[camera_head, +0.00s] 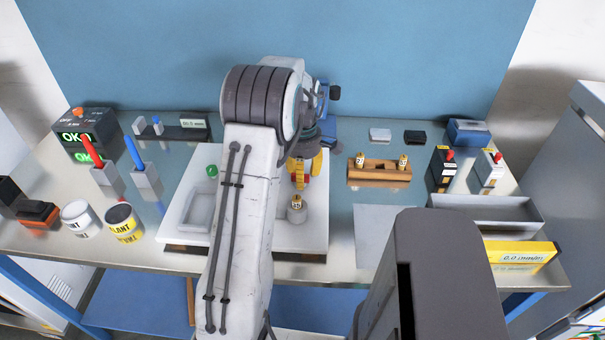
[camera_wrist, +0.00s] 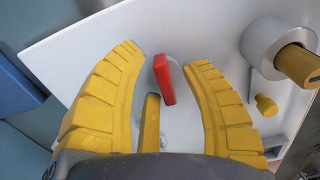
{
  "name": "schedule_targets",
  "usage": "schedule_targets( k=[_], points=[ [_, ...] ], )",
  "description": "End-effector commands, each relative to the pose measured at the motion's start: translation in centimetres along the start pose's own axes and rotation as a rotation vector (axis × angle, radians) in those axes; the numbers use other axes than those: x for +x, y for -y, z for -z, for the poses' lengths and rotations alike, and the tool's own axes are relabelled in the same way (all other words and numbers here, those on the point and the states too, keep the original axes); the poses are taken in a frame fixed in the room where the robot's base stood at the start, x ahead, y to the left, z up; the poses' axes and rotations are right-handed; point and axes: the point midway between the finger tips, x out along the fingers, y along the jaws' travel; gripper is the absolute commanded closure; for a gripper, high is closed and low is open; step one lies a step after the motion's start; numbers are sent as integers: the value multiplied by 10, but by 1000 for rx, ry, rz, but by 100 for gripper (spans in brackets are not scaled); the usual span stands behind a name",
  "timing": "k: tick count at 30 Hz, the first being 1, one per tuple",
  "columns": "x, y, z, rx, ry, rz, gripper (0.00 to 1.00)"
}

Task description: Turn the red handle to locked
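The red handle (camera_wrist: 163,79) is a short flat red bar on a round pale base on the white plate (camera_wrist: 90,50). In the wrist view my gripper (camera_wrist: 165,57) has its two ridged yellow fingers apart, one on each side of the handle, with gaps showing. A narrow yellow bar (camera_wrist: 150,122) stands just below the handle; I cannot tell what it belongs to. In the head view my gripper (camera_head: 303,170) is over the white plate (camera_head: 318,225), and my arm hides much of it. I see no readable lock marking.
A silver cylinder with a yellow top (camera_wrist: 265,45) stands right of the handle, beside a small yellow knob (camera_wrist: 265,104). A wooden rack (camera_head: 380,174) is to the right in the head view. Cans (camera_head: 123,222) and pen holders (camera_head: 146,180) are left.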

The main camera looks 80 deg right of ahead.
Motion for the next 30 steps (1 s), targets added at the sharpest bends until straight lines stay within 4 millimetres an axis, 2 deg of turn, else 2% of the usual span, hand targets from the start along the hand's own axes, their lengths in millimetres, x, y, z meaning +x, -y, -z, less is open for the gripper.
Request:
schedule_targets(
  k=[8,13,30],
  points=[
    [-1,-1,0,0,0,-3,55],
    [-12,-1,0,0,0,-6,55],
    [-99,-1,0,0,0,-5,55]
  ],
)
